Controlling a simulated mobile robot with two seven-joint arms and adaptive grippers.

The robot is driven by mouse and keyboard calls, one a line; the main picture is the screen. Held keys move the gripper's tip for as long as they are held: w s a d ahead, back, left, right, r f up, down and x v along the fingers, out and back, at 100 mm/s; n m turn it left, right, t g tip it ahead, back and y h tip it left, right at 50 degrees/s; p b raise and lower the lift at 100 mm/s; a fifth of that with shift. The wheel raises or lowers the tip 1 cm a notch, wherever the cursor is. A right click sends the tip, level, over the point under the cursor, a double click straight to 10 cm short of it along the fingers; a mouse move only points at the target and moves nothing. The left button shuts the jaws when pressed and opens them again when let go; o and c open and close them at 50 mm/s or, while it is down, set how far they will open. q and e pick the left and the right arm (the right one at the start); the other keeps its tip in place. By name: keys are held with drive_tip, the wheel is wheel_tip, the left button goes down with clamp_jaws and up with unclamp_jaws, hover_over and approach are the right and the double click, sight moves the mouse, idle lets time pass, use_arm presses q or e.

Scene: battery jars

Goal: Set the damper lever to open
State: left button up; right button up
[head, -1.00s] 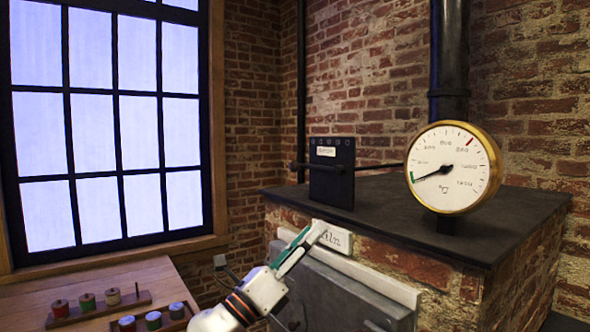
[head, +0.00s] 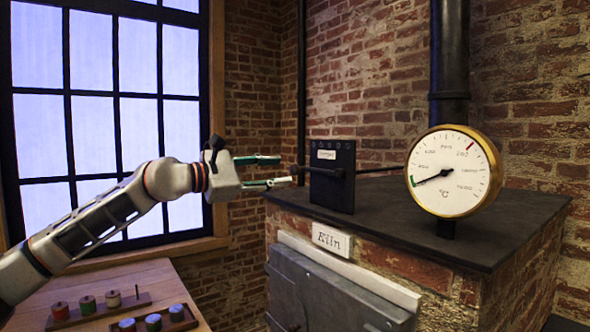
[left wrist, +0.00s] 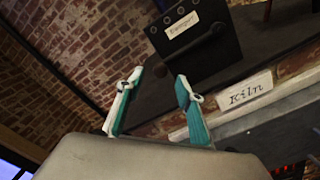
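I cannot tell whether a finger touches the lever. My right gripper is not in view.
The brick kiln (head: 400,268) has a grey door and a "Kiln" sign (head: 331,239). A round brass gauge (head: 453,172) and black flue pipe (head: 449,60) stand right of the plate. A wooden table (head: 130,281) with several spools and jars is at lower left.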

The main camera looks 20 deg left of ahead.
sight(291, 170)
use_arm(q)
drive_tip(key=p+x, duration=0.1)
drive_tip(key=x, duration=0.5)
drive_tip(key=shift+d, duration=0.1)
